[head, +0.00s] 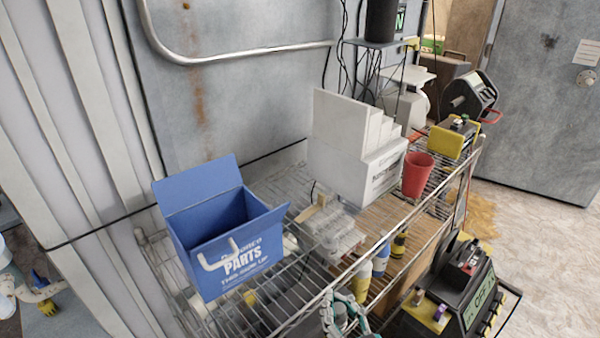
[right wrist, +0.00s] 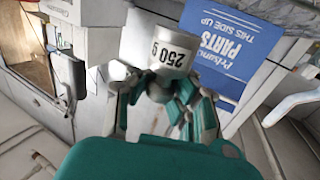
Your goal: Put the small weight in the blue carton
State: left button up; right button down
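The blue carton (head: 225,235) stands open on the left end of the wire shelf, with its flaps spread. Its printed front also shows in the right wrist view (right wrist: 232,45). The small weight (right wrist: 160,52) is a pale cylinder marked 250 g, at the fingertips of my right gripper (right wrist: 163,92). That gripper is shut on it and hides part of it. In the head view my right gripper (head: 345,312) is at the bottom, in front of the shelf edge and to the right of the carton, apart from it. My left gripper is not in view.
A white stepped box (head: 345,150) and a red cup (head: 417,175) stand on the shelf to the right. A clear-wrapped pack (head: 332,232) lies between carton and box. Bottles (head: 380,262) stand below. A white curved handle (head: 218,258) shows before the carton front.

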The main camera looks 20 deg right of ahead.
jog(key=shift+w+d, duration=0.2)
jog(key=shift+d, duration=0.1)
jog(key=w+d+m+h+p, duration=0.1)
jog(key=w+d+h+p, duration=0.1)
jog(key=d, duration=0.9)
jog(key=w+d+m+h+p, duration=0.2)
jog(key=w+d+p, duration=0.3)
jog(key=d, duration=0.7)
jog(key=shift+w+d+f+m+g+h+p, duration=0.25)
jog(key=shift+f+m+g+h+p, duration=0.15)
jog(key=shift+h, duration=0.4)
